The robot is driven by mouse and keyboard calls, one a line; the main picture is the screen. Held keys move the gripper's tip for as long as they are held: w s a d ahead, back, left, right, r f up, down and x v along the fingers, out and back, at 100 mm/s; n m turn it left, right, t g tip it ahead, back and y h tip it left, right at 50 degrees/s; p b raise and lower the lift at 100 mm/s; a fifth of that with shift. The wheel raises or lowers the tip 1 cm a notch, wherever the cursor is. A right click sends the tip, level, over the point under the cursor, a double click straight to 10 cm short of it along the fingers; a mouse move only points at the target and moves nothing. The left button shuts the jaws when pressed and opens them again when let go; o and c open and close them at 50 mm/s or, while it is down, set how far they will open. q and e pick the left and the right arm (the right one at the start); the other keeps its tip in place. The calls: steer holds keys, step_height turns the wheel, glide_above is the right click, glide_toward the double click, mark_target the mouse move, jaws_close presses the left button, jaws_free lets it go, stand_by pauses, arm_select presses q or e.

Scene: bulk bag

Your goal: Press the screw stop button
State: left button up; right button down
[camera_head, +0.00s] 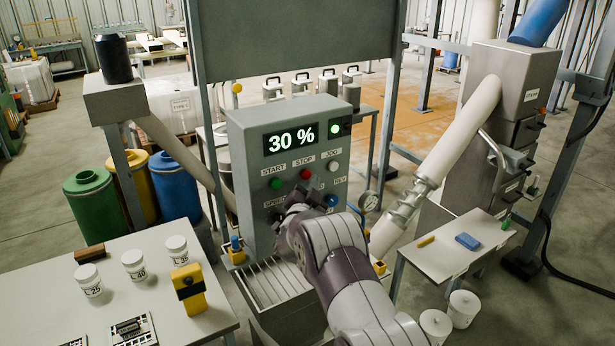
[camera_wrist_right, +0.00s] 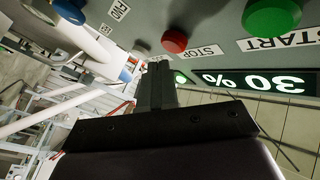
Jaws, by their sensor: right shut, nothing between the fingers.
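The grey control box (camera_head: 250,140) stands in the middle of the head view, its display reading 30 %. The red STOP button (camera_head: 305,173) sits under its STOP label, right of the green START button (camera_head: 275,184). My right gripper (camera_head: 292,208) is shut and empty in front of the panel, just below the STOP button in the picture. The right wrist view shows the panel upside down, with the red STOP button (camera_wrist_right: 174,41) near the shut fingers (camera_wrist_right: 158,68). I see no clear contact. The gripper hides part of the lower panel. My left gripper is not in view.
A green lamp (camera_head: 335,129) glows beside the display. A slatted hopper (camera_head: 268,284) lies below the panel. A slanted pipe (camera_head: 440,150) stands to the right.

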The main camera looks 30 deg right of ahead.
steer(key=shift+f, duration=0.1)
steer(key=shift+w+b, duration=0.4)
steer(key=shift+b, duration=0.1)
steer(key=shift+w+b, duration=0.35)
steer(key=shift+w, duration=0.15)
stand_by(0.5)
stand_by(0.3)
steer(key=shift+s+b, duration=0.3)
steer(key=shift+s, duration=0.6)
steer(key=shift+s, duration=0.1)
